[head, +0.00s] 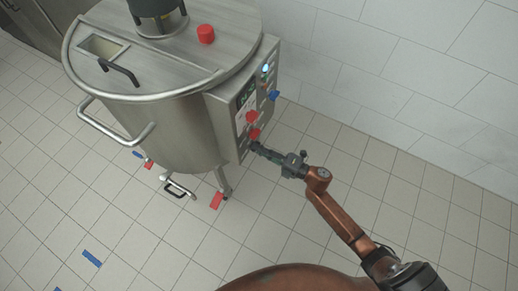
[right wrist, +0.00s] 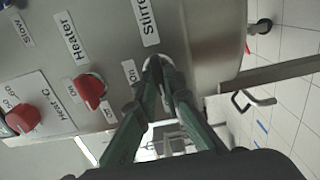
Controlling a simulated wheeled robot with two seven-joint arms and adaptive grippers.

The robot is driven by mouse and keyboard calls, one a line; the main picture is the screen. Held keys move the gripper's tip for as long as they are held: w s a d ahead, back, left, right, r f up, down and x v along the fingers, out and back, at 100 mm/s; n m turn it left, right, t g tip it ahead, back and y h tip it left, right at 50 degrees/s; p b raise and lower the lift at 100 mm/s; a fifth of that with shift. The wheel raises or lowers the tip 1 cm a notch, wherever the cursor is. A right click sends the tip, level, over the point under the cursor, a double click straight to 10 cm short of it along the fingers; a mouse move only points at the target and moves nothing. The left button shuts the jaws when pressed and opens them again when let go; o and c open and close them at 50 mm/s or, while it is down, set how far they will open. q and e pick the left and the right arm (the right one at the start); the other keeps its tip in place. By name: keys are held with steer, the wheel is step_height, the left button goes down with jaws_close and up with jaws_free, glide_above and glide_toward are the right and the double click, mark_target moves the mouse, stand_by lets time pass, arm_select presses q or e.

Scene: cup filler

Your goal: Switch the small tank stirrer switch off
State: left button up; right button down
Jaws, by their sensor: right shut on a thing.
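The small tank (head: 165,125) is a round steel vessel on legs, with a control panel (head: 242,104) on its right side. In the right wrist view a label starting "Stirr" (right wrist: 149,20) stands above the stirrer switch, with an "On" label (right wrist: 129,72) beside it. My right gripper (right wrist: 158,70) has its fingertips closed around the stirrer switch, which they mostly hide. Its exact turn cannot be told. In the head view my right gripper (head: 256,147) reaches the panel's lower edge from the right. My left gripper is not in view.
A red heater knob (right wrist: 92,91) and a red heat knob (right wrist: 30,118) sit beside the stirrer switch. A blue handle (head: 273,95) juts from the panel's right side. A tiled wall (head: 400,95) stands behind; the floor to the right is clear.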

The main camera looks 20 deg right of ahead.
steer(key=shift+d, duration=0.1)
steer(key=c, duration=2)
jaws_free()
steer(key=shift+c, duration=0.2)
steer(key=shift+s, duration=0.1)
steer(key=v, duration=1.1)
steer(key=shift+s+d, duration=0.3)
